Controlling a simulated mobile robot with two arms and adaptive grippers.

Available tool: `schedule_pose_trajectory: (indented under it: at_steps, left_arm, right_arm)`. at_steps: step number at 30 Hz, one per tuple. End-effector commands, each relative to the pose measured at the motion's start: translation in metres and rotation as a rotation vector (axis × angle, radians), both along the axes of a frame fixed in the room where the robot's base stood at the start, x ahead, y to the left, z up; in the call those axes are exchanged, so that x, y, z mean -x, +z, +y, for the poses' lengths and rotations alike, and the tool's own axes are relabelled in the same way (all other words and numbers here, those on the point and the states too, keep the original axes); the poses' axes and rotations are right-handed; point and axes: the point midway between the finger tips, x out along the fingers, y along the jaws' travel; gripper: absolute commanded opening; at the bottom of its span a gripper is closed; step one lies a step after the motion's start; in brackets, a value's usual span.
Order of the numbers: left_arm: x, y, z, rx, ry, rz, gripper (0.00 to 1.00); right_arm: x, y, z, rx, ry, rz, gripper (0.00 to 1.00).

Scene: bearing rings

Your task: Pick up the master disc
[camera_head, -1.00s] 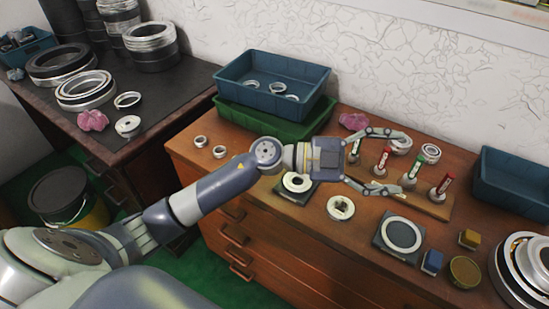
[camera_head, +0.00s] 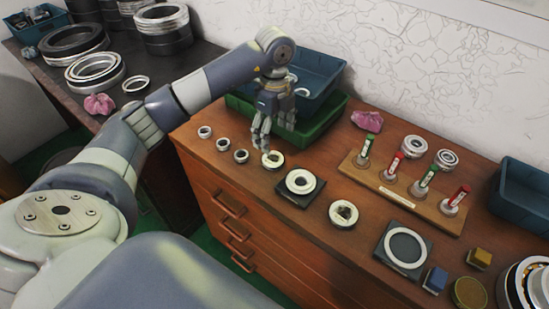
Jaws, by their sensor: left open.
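My left gripper (camera_head: 262,143) points down, open, its fingertips just above or behind a small metal ring (camera_head: 273,161) on the wooden cabinet top. I cannot tell whether it touches that ring. I cannot tell by look which piece is the master disc. A pale disc with a centre hole (camera_head: 300,182) lies on a dark square pad (camera_head: 290,201) just right of the gripper. A silver ring with a dark middle (camera_head: 343,213) lies farther right. A large pale ring (camera_head: 405,247) lies on another dark pad (camera_head: 383,253). My right gripper is not in view.
Small rings (camera_head: 223,144) lie left of the gripper. Behind it are a blue bin (camera_head: 318,102) and a green bin (camera_head: 318,133). A wooden board (camera_head: 400,196) holds upright red and green-marked pieces. A blue bin (camera_head: 522,209) stands at right.

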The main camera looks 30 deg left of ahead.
Motion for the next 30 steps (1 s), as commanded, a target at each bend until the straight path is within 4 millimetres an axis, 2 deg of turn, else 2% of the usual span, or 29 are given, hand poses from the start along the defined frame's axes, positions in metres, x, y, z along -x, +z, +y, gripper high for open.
schedule_pose_trajectory:
  at_steps: [4, 11, 21, 29, 30]
  left_arm:
    - [0.001, -0.025, -0.001, 0.003, -0.002, 0.004, 0.74]
    - [0.001, -0.043, 0.000, 0.005, -0.004, 0.001, 0.74]
    - [0.001, -0.087, 0.004, 0.005, -0.005, 0.001, 0.74]
    - [0.000, -0.090, 0.004, 0.005, -0.006, -0.002, 0.74]
    - [0.000, -0.090, 0.004, 0.005, -0.006, -0.002, 0.67]
  right_arm:
    - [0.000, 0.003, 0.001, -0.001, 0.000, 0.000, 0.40]
    - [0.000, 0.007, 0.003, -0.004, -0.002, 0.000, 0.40]
    - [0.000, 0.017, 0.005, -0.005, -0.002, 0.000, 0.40]
    - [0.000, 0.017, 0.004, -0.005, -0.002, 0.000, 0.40]
    - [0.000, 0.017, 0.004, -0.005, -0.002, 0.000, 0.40]
